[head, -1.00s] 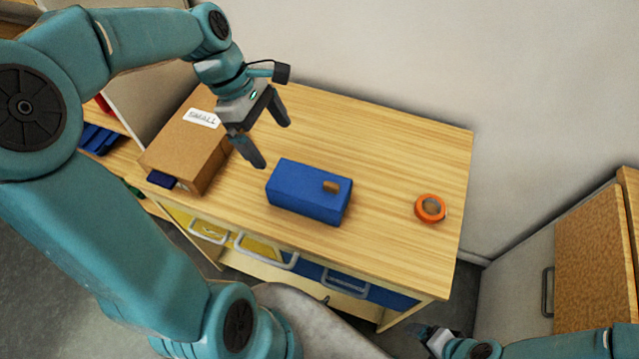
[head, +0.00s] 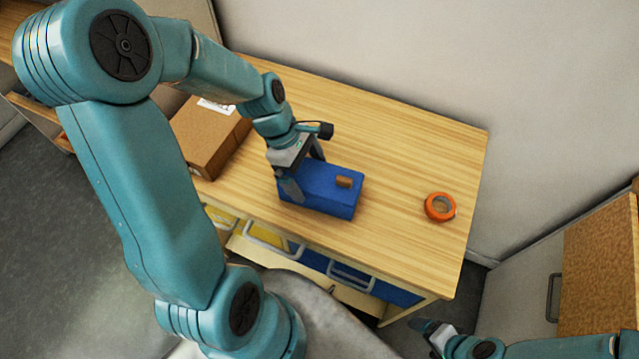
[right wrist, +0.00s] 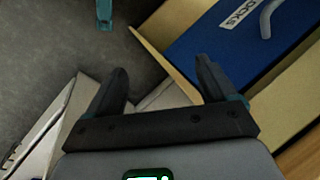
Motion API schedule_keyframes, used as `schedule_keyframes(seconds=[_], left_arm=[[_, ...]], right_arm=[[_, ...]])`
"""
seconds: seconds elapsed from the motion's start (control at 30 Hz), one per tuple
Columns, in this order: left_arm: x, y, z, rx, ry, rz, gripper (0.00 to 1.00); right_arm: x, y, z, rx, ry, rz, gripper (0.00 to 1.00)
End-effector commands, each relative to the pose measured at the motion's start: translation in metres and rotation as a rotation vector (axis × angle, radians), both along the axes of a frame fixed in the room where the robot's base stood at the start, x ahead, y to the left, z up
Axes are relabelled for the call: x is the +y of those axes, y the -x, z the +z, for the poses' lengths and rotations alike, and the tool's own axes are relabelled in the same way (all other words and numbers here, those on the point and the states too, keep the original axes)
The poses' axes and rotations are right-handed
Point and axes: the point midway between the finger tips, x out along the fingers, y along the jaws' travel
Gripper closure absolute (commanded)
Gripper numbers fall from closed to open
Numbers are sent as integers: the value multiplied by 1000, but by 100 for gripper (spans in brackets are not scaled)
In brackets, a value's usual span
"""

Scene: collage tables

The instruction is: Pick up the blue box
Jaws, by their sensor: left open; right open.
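The blue box (head: 330,195) lies on the wooden table top near its front edge, with a small brown patch on its top. My left gripper (head: 304,182) is at the box's left end, pointing down, with its fingers open. One finger is at the near side and the other toward the far side; I cannot tell whether they touch the box. My right gripper (right wrist: 165,92) is open and empty in the right wrist view, near a blue drawer front. In the head view it shows small at the bottom right (head: 428,328).
An orange tape roll (head: 440,207) lies on the right of the table (head: 400,150). A brown cardboard box (head: 205,140) with a white label stands at the left. Yellow and blue drawers (head: 345,272) are below.

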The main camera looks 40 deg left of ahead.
Motion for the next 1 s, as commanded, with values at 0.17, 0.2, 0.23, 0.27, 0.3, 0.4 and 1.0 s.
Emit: schedule_keyframes(seconds=[0.17,0.2,0.23,0.27,0.3,0.4,1.0], left_arm=[[-7,-5,-23,-2,-1,2,0],[-8,-5,-25,-3,-1,2,0],[-8,-5,-25,-3,-1,2,0],[-8,-6,-25,-4,-1,3,0],[-7,-6,-25,-5,-2,3,0],[-7,-6,-24,-6,-3,3,0],[-6,-7,-8,-12,-6,4,37]], right_arm=[[0,0,-3,0,0,0,15],[0,0,-2,0,0,0,15],[0,0,-2,0,0,0,15],[0,0,-2,0,0,0,15],[0,0,-2,0,0,0,15],[0,0,-2,1,0,0,15],[0,0,0,0,0,0,15]])
